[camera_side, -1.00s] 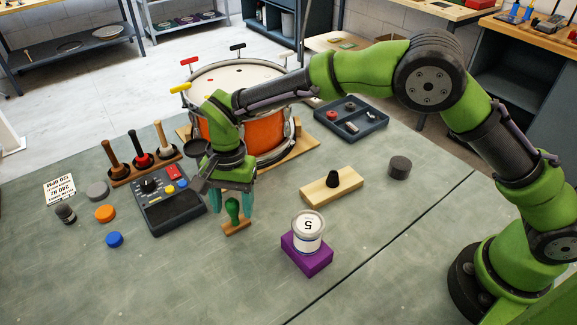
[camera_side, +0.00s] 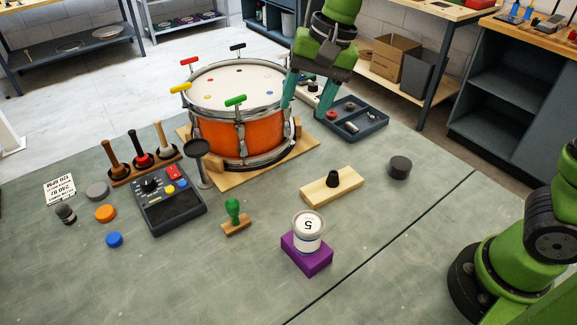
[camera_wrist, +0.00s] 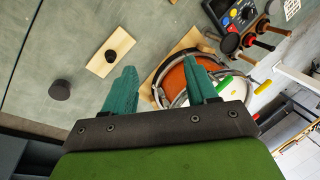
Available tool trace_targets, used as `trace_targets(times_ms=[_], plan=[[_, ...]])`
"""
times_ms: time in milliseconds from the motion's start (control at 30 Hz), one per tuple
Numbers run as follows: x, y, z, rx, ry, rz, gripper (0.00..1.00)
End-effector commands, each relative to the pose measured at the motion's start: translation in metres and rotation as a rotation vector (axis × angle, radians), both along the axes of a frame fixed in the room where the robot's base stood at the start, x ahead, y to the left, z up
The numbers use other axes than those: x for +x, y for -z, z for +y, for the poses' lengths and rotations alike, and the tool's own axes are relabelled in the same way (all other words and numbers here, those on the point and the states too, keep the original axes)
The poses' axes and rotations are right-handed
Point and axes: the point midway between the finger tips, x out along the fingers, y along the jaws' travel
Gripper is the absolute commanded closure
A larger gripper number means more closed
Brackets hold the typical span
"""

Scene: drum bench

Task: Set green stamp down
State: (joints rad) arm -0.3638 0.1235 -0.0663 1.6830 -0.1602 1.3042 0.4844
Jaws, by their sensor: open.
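The green stamp (camera_side: 233,211) stands upright on the bench, its green knob handle on top of a flat wooden base. It sits in front of the drum, just right of the control box. My gripper (camera_side: 302,108) is well away from it, raised at the drum's right edge near the dark tray, with its teal fingers apart and nothing between them. In the wrist view my gripper (camera_wrist: 158,84) shows both fingers spread and empty. I cannot make out the stamp in the wrist view.
The orange drum (camera_side: 240,125) stands on a wooden board close to my fingers. A dark tray (camera_side: 372,125) lies to its right. A white tin (camera_side: 308,230) stands on a purple block (camera_side: 305,258). A wooden block with a black knob (camera_side: 331,186) and a dark puck (camera_side: 399,167) lie further right.

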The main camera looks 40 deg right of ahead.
Motion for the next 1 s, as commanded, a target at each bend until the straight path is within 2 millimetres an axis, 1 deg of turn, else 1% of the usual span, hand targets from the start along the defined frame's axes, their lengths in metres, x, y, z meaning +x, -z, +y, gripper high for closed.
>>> trace_targets(times_ms=[33, 100, 167, 200, 300, 400, 433, 533, 633, 1000], plan=[[-0.017, -0.012, -0.022, 0.008, -0.015, -0.057, 0.43], [-0.039, -0.020, -0.046, 0.006, -0.045, -0.133, 0.43], [-0.060, -0.023, -0.063, -0.003, -0.071, -0.198, 0.43], [-0.073, -0.023, -0.074, -0.015, -0.088, -0.242, 0.43], [-0.105, -0.018, -0.097, -0.051, -0.124, -0.341, 0.43], [-0.129, -0.008, -0.111, -0.094, -0.150, -0.419, 0.43], [-0.135, -0.005, -0.115, -0.107, -0.158, -0.438, 0.43], [-0.148, 0.003, -0.122, -0.139, -0.173, -0.480, 0.43], [-0.154, 0.008, -0.125, -0.157, -0.182, -0.501, 0.43], [-0.155, 0.009, -0.126, -0.159, -0.185, -0.503, 0.43]])
